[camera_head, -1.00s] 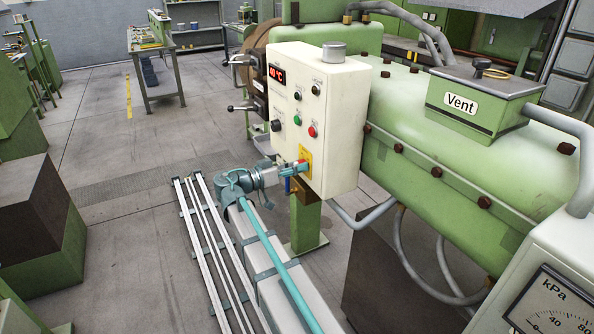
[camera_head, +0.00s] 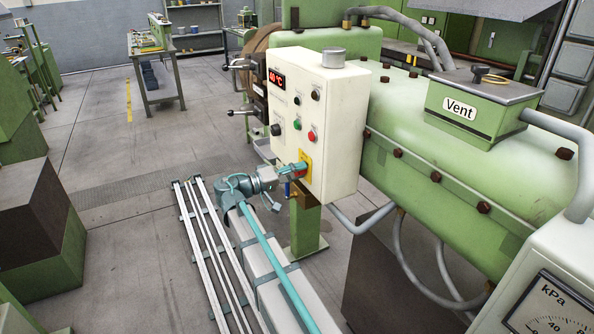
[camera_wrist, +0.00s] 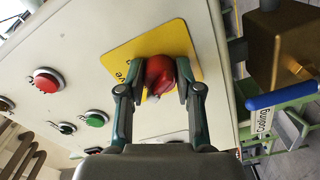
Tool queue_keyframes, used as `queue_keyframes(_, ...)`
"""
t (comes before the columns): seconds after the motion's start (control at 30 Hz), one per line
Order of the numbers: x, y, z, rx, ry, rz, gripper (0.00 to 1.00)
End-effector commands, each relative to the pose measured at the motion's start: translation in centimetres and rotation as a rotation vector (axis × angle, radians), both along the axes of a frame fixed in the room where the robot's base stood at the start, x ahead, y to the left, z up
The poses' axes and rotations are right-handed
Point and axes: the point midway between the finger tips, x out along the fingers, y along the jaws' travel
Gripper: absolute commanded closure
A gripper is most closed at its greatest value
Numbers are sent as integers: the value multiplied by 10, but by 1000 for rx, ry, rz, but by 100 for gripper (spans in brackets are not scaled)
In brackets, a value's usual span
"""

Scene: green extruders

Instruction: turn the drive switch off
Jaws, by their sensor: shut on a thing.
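The drive switch is a red knob (camera_wrist: 160,75) on a yellow plate (camera_wrist: 128,54), low on the front of the cream control box (camera_head: 335,130). In the wrist view the plate's lettering is partly covered and ends in "ve". My gripper (camera_wrist: 160,88) has a finger on each side of the red knob and is shut on it. In the head view my gripper (camera_head: 300,170) reaches the yellow plate from the left, and the knob is mostly hidden by the fingers.
A red button (camera_wrist: 47,80) and a green button (camera_wrist: 96,118) sit on the same panel. A blue-handled valve tagged "Cooling" (camera_wrist: 283,95) is close beside the box. The green machine body (camera_head: 460,150) fills the right. Open floor lies to the left.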

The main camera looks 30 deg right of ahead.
Motion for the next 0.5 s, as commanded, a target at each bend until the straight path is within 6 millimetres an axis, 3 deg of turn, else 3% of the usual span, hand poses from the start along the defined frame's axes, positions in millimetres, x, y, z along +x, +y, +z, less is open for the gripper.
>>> queue_keyframes(0.5, 0, 0, 0, -2, 76, 0, 100)
